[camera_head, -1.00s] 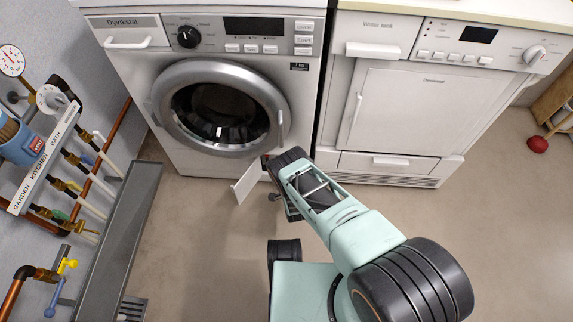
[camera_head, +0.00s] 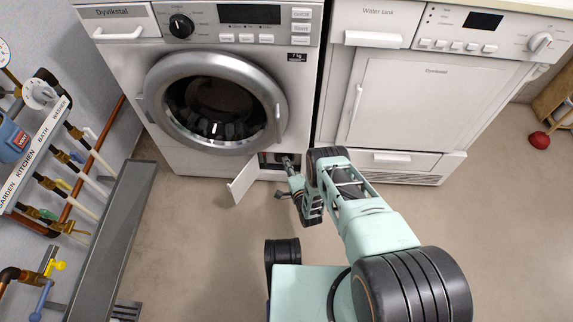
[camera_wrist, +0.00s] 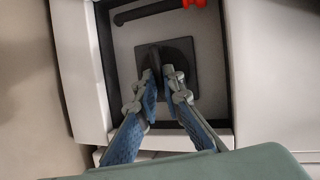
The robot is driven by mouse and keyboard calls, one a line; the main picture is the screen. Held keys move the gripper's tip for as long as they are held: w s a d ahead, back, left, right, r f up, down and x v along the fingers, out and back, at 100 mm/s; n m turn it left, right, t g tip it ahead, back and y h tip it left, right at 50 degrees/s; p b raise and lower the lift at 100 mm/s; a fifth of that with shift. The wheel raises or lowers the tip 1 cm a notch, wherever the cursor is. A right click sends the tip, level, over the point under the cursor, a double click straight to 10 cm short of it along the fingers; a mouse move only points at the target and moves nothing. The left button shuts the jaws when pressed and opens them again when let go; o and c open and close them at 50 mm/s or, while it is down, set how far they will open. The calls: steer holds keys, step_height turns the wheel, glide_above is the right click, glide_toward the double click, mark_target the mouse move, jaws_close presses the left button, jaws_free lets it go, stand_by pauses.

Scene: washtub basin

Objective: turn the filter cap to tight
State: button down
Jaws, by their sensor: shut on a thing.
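The filter cap (camera_wrist: 180,56) is a dark disc with a raised grip bar, set on a dark square plate inside the recess in the wrist view. My gripper (camera_wrist: 159,74) has its two fingers on either side of the grip bar and is shut on it. The fingers partly hide the bar, and no mark showing how tight the cap is can be made out. In the head view my gripper (camera_head: 288,163) reaches into the small opening at the washer's lower right, and the cap is too small to make out there.
The white filter flap (camera_head: 243,180) hangs open left of the opening. In the wrist view a dark hose with a red end (camera_wrist: 194,3) lies above the cap. The recess walls are close around my fingers.

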stand_by(0.3)
steer(key=c, duration=2)
jaws_free()
steer(key=shift+c, duration=0.2)
